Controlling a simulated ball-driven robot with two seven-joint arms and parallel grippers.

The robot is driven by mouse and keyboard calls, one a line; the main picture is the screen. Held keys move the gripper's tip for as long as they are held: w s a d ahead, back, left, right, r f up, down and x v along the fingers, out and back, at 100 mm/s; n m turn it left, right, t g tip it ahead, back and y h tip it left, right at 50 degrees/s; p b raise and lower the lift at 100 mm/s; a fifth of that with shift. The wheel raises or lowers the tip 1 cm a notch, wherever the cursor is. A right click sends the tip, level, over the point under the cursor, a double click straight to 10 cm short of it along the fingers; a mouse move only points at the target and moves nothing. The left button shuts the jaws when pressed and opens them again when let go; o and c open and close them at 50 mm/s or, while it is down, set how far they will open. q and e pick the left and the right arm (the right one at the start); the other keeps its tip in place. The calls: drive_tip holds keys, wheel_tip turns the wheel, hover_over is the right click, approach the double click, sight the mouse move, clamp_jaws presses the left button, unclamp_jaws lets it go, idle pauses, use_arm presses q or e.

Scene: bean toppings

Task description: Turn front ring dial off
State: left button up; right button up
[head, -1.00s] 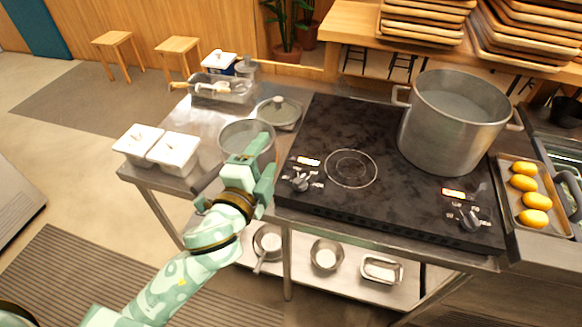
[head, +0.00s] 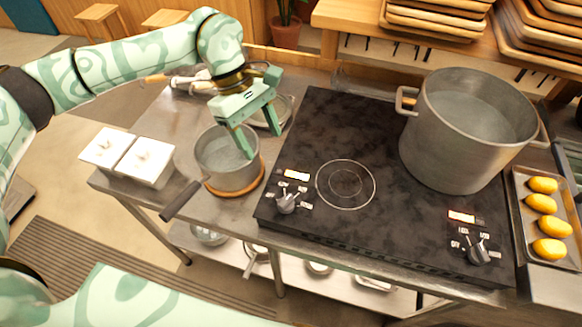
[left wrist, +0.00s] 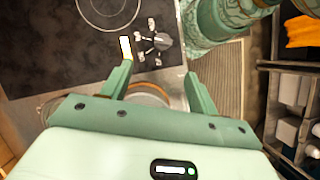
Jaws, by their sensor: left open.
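The front ring (head: 345,184) is a circle marked on the black cooktop in the head view. The dial (head: 287,203) beside it, at the cooktop's front left, is a silver knob under a small lit display (head: 296,175). The dial also shows in the left wrist view (left wrist: 161,41), beyond the fingers. I cannot read its exact setting. My left gripper (head: 262,143) is open and empty, pointing down over the saucepan's right side, behind and left of the dial. It also shows in the left wrist view (left wrist: 158,72). My right gripper is out of view.
A saucepan (head: 225,182) stands on a round mat left of the cooktop, its handle (head: 182,202) pointing front left. A large pot (head: 462,150) stands at the back right. A second dial (head: 479,252) sits at the front right. White containers (head: 146,160) stand at the left.

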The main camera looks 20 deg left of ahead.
use_arm(q)
approach(285, 199)
drive_tip(key=f, duration=0.1)
drive_tip(key=x, duration=0.6)
drive_tip(key=shift+s+d, duration=0.2)
drive_tip(key=shift+d, duration=0.1)
drive_tip(key=shift+d+f, duration=0.1)
drive_tip(key=shift+f, duration=0.4)
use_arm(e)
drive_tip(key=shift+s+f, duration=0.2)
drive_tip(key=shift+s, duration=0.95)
use_arm(q)
drive_tip(key=shift+s, duration=0.1)
drive_tip(key=shift+c, duration=0.3)
drive_tip(key=c, duration=0.9)
